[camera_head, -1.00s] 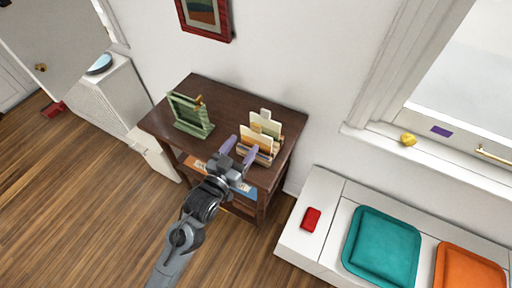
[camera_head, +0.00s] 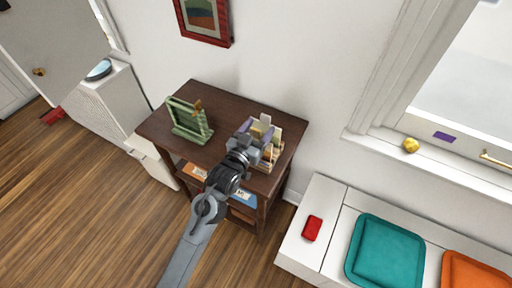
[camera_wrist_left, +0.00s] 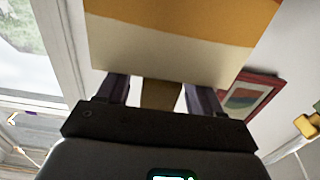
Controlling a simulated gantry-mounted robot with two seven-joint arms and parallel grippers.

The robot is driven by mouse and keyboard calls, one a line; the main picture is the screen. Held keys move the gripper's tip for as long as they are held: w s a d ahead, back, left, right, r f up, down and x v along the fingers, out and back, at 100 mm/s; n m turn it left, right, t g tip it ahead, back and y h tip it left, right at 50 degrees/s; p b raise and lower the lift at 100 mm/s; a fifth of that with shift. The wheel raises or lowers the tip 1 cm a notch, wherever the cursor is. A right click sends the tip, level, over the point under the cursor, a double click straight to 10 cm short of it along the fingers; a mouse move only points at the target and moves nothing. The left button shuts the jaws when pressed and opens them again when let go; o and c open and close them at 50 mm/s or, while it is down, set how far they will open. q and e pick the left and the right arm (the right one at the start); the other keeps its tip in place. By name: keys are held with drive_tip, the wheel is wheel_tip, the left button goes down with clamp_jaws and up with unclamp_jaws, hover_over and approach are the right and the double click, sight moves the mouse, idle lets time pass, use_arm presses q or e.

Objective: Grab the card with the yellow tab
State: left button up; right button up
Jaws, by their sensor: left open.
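My left gripper (camera_head: 257,130) is over the rack of cards (camera_head: 270,160) on the dark wooden cabinet, its two purple fingers apart. In the left wrist view, which looks upside down, a large cream and orange card (camera_wrist_left: 175,40) fills the upper part. A dull yellow-brown tab (camera_wrist_left: 161,97) sticks out from its edge, between the open fingers (camera_wrist_left: 160,92). I cannot tell whether the fingers touch the tab. In the head view the gripper hides much of the front card. A rear card with a pale tab (camera_head: 265,119) stands behind. My right gripper is not in view.
A green stand (camera_head: 188,122) with an orange-brown ornament is left on the cabinet top (camera_head: 220,100). The wall with a red-framed picture (camera_head: 205,18) is behind. A white bench (camera_head: 300,243) with a red item (camera_head: 312,228) and cushions is right.

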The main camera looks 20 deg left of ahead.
use_arm(q)
clamp_jaws()
idle(0.5)
drive_tip(key=shift+r, duration=0.1)
